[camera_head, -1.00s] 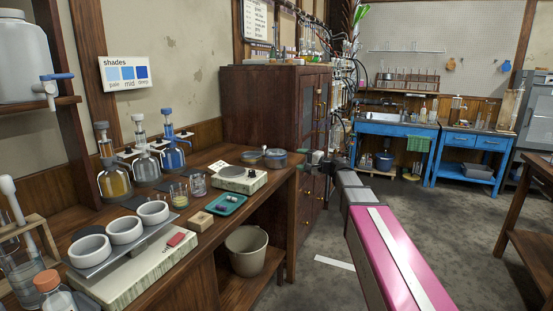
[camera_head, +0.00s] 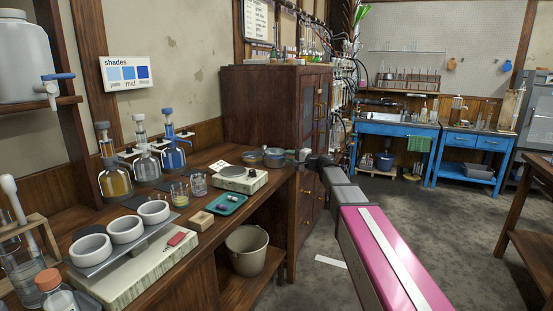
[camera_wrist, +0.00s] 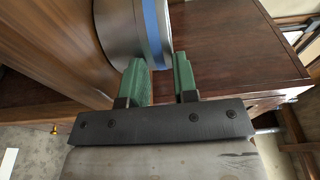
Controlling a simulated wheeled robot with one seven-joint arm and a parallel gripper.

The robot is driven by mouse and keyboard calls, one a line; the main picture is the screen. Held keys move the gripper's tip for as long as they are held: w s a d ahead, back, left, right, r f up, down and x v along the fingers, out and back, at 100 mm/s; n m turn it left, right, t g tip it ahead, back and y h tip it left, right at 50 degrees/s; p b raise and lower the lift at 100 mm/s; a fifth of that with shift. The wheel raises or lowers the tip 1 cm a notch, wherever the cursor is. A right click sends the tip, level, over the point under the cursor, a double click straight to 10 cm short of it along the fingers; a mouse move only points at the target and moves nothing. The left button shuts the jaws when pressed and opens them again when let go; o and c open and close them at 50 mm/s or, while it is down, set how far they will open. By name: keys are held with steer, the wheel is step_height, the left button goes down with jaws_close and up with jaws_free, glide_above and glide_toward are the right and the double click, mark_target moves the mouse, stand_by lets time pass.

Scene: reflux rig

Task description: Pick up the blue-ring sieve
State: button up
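The blue-ring sieve (camera_head: 274,158) is a round grey metal pan at the right end of the wooden counter. In the wrist view the blue-ring sieve (camera_wrist: 122,28) is at the top, its blue band around one edge and its upper part cut off. My gripper (camera_wrist: 162,66) has two green fingers, spread apart with nothing held between them. The fingertips are close to the sieve's near side, and the left one overlaps its outline. I cannot tell whether they touch. In the head view my gripper (camera_head: 292,157) is just right of the sieve, small and partly hidden by my wrist.
Another round pan (camera_head: 251,157) sits just left of the sieve. A balance (camera_head: 239,179) and a green tray (camera_head: 226,204) stand in front on the counter. A tall wooden cabinet (camera_head: 265,110) rises close behind. A bucket (camera_head: 247,249) is on the shelf below.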

steer(key=shift+f, duration=0.25)
steer(key=shift+c, duration=0.5)
steer(key=shift+r, duration=0.5)
steer(key=r, duration=0.3)
steer(key=shift+s+a+r, duration=0.25)
steer(key=shift+s+r, duration=0.05)
steer(key=shift+r, duration=0.05)
jaws_close()
steer(key=s+a+r, duration=0.6)
steer(key=s+a, duration=0.1)
steer(key=a, duration=0.1)
steer(key=shift+s+r, duration=0.15)
steer(key=shift+r, duration=0.1)
steer(key=o, duration=1.5)
jaws_free()
steer(key=shift+c, duration=0.2)
